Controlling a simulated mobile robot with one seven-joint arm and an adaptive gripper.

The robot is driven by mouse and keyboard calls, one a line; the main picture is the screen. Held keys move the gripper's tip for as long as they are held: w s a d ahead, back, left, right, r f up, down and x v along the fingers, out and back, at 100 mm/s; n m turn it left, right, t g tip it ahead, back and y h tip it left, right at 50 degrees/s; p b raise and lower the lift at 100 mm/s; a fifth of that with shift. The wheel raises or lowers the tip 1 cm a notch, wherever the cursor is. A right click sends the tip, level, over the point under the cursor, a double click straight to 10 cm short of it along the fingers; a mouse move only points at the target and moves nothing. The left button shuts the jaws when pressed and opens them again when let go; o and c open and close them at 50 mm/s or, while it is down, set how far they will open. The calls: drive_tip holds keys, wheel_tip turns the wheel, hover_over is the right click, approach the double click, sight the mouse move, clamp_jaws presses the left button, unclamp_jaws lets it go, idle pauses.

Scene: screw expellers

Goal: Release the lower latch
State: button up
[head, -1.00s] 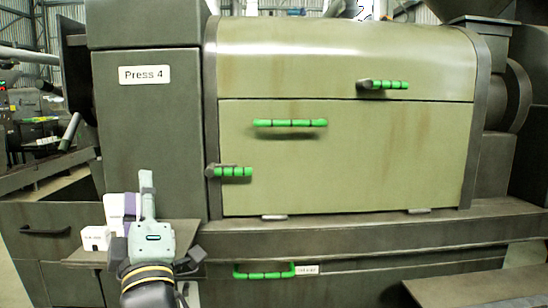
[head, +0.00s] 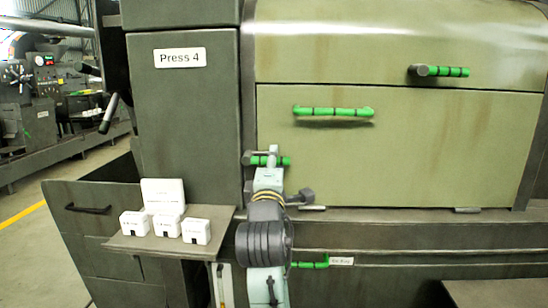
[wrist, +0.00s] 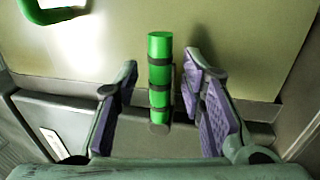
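The lower latch (head: 284,161) is a short green-banded handle at the lower left corner of the machine's pale green door panel. In the head view it points right from its dark pivot (head: 247,158), and my gripper (head: 268,172) partly hides it. In the wrist view the latch (wrist: 160,75) stands upright in the picture between the two purple-padded fingers of my gripper (wrist: 161,66). The fingers are open, one on each side, with a visible gap to the handle on both sides.
An upper latch (head: 440,71) and a long green door handle (head: 333,111) are above. A green handle (head: 310,264) is below the ledge. A shelf (head: 150,241) with several small white boxes projects at the left. The "Press 4" cabinet (head: 180,130) stands beside the door.

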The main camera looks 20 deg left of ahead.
drive_tip(key=shift+w+a+r, duration=0.1)
drive_tip(key=shift+w+a, duration=0.1)
drive_tip(key=shift+w, duration=0.35)
drive_tip(key=c, duration=0.8)
clamp_jaws()
drive_tip(key=shift+r, duration=0.15)
